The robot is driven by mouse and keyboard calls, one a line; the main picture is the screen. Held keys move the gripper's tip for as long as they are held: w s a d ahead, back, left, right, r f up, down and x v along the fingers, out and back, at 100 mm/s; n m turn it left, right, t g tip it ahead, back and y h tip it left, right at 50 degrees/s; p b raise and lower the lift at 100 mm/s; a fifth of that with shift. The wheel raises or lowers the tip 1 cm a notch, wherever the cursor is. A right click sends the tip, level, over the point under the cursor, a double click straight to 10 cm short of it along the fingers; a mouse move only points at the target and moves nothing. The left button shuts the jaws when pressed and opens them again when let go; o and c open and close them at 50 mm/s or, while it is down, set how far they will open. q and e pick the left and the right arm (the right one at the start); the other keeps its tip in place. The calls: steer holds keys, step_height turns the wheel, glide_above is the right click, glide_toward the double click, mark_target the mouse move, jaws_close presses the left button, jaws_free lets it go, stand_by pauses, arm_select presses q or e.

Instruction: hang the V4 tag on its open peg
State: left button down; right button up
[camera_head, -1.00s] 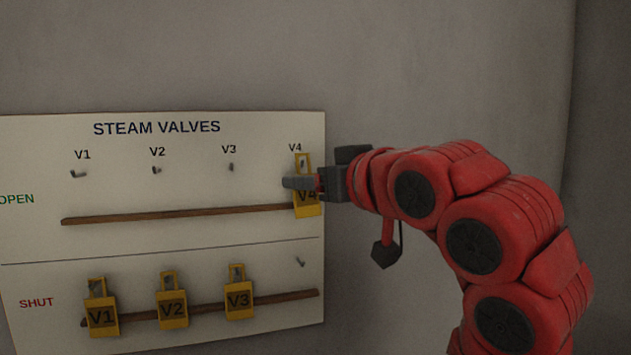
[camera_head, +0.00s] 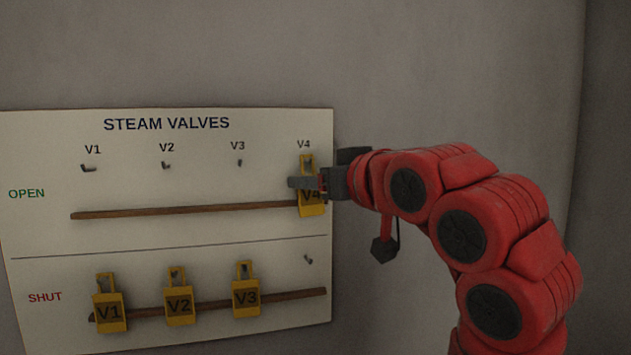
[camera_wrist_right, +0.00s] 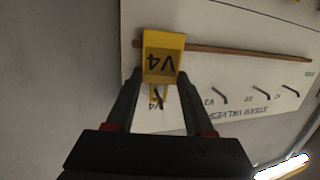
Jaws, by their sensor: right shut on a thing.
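The yellow V4 tag (camera_head: 312,203) is at the V4 place in the OPEN row, at the right end of the board. My right gripper (camera_head: 305,183) is shut on it, with a finger across its upper part. In the right wrist view the tag (camera_wrist_right: 163,57) sits between the two fingertips (camera_wrist_right: 157,80). Its narrow loop (camera_wrist_right: 157,95) lies over the V4 peg area; I cannot tell whether the peg passes through it. The SHUT peg of V4 (camera_head: 308,259) is bare. My left gripper is not in view.
The white STEAM VALVES board (camera_head: 200,240) is on a grey wall. Tags V1 (camera_head: 110,312), V2 (camera_head: 179,304) and V3 (camera_head: 245,297) hang in the SHUT row. The OPEN pegs of V1 (camera_head: 88,168), V2 (camera_head: 166,166) and V3 (camera_head: 240,162) are bare. A wooden rail (camera_head: 180,211) runs below them.

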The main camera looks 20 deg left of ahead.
steer(key=o, duration=1.4)
steer(key=shift+s, duration=0.1)
steer(key=shift+c, duration=0.2)
